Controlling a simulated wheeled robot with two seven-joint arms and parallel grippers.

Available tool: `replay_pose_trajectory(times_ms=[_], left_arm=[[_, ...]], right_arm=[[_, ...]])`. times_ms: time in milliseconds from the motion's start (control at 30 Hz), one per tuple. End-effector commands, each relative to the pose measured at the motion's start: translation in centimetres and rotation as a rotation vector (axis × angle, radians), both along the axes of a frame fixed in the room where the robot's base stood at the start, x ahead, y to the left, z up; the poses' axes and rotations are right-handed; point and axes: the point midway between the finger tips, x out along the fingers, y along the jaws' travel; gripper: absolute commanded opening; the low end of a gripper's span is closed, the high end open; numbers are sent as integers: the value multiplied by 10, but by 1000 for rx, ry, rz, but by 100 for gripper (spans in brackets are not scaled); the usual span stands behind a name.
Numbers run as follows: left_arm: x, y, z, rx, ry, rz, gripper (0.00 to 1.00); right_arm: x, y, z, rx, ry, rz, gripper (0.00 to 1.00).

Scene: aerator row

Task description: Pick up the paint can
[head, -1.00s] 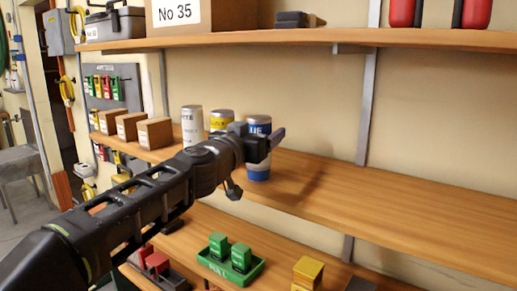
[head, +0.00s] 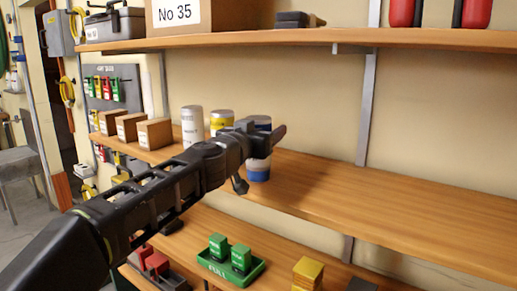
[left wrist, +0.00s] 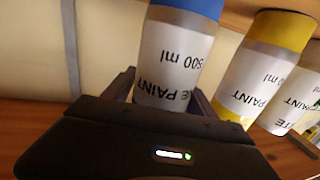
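A white paint can with blue bands (head: 258,173) stands upright on the middle wooden shelf, partly hidden behind my left gripper (head: 272,138). There my left gripper (left wrist: 165,95) has one finger on each side of the can's body, spread about as wide as the can. I see no clear squeeze, and contact is hard to tell. A yellow-banded can (head: 221,118) and a plain white can (head: 192,124) stand to its left. My right gripper is out of view.
The yellow-banded can (left wrist: 268,65) is close beside one finger in the left wrist view. Cardboard boxes (head: 154,133) sit further left on the middle shelf (head: 370,202). The shelf is clear to the right. The upper shelf (head: 300,38) runs above the cans.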

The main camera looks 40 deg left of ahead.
Motion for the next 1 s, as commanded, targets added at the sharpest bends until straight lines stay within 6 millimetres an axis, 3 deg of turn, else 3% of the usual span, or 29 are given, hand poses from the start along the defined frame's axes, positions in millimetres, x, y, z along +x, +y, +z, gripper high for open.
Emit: replay_pose_trajectory(times_ms=[767,1000], left_arm=[[0,0,0,0,0,0,1],[0,0,2,1,-3,0,0]], right_arm=[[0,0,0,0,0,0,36],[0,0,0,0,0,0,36]])
